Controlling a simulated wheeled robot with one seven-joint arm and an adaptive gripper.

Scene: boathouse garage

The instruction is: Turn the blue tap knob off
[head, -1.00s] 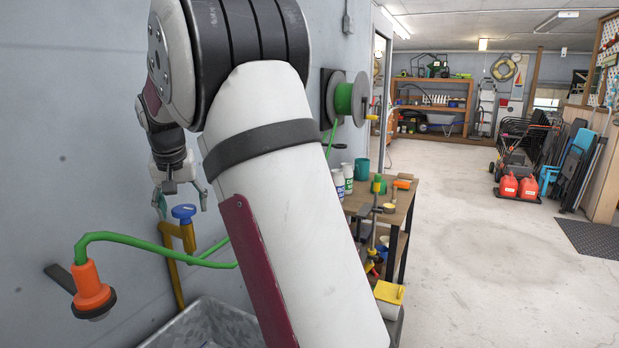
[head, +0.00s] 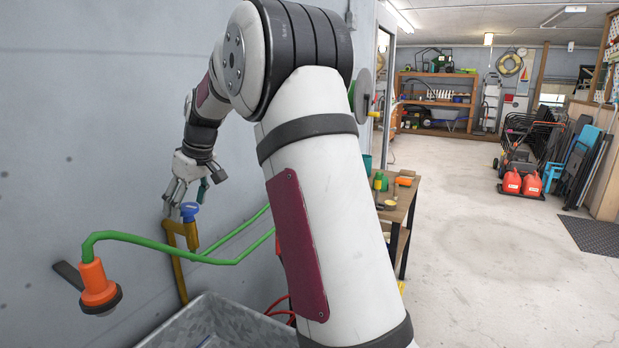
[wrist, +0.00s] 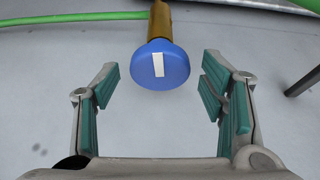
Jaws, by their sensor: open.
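The blue tap knob (head: 189,209) sits on top of a brass tap pipe (head: 178,250) by the wall, left of centre in the head view. In the wrist view the round blue knob (wrist: 161,66) has a white bar mark running nearly along the picture's height. My gripper (head: 188,200) is just above and beside the knob in the head view. In the wrist view my gripper (wrist: 163,90) is open, with one teal-padded finger on each side of the knob. Clear gaps show between the knob and both fingers, with no contact visible.
A green hose (head: 150,243) runs by the tap to an orange fitting (head: 96,283) on the left. A grey basin (head: 215,318) stands below. A wooden workbench (head: 401,208) with tools is to the right. The floor (head: 480,230) beyond is mostly open.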

